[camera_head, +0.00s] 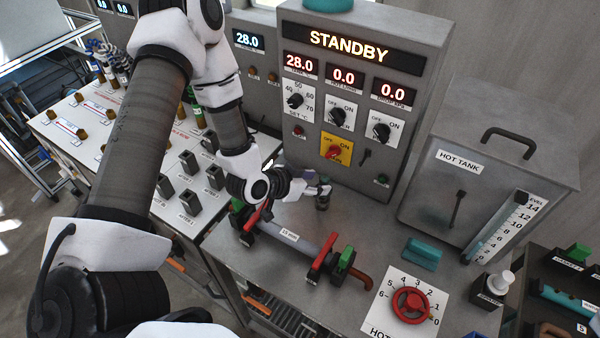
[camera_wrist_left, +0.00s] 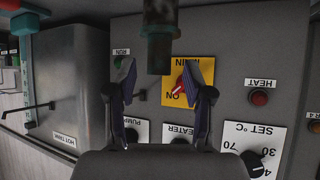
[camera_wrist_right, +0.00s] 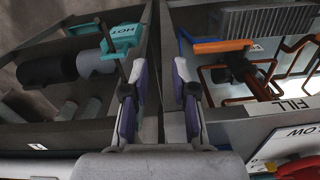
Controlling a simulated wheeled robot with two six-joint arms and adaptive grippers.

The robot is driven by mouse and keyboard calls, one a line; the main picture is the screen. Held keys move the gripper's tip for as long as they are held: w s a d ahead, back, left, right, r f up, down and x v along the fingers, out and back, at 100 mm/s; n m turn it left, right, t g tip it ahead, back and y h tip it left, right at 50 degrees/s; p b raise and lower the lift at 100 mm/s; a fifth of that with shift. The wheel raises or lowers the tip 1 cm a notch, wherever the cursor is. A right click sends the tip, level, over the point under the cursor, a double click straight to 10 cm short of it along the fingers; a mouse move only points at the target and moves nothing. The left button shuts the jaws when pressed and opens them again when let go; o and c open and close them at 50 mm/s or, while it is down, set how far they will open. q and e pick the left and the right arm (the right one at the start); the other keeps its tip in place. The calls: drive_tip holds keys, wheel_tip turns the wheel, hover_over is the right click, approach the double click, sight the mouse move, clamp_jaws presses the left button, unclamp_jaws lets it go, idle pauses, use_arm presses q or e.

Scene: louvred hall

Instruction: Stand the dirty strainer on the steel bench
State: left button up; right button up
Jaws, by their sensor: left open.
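A small dark grey-green cylinder (camera_head: 322,203), which looks like the strainer, stands upright on the steel bench (camera_head: 378,222) in front of the control panel. In the left wrist view, which is upside down, the cylinder (camera_wrist_left: 160,40) comes in from the top edge, its end in line with the gap between my fingers. My left gripper (camera_head: 318,187) is open at it, a finger on each side and no clear contact. In the right wrist view my right gripper (camera_wrist_right: 160,65) is open and empty above trays, out of the head view.
A pipe with red levers (camera_head: 322,256) lies along the bench front, close to my left wrist. A teal block (camera_head: 422,254), a red handwheel (camera_head: 410,304) and the hot tank (camera_head: 480,170) are to the right. Bare bench lies between cylinder and tank.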

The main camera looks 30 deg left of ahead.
use_arm(q)
drive_tip(key=v, duration=0.8)
drive_tip(key=shift+s+r+p, duration=0.15)
drive_tip(key=shift+p, duration=0.25)
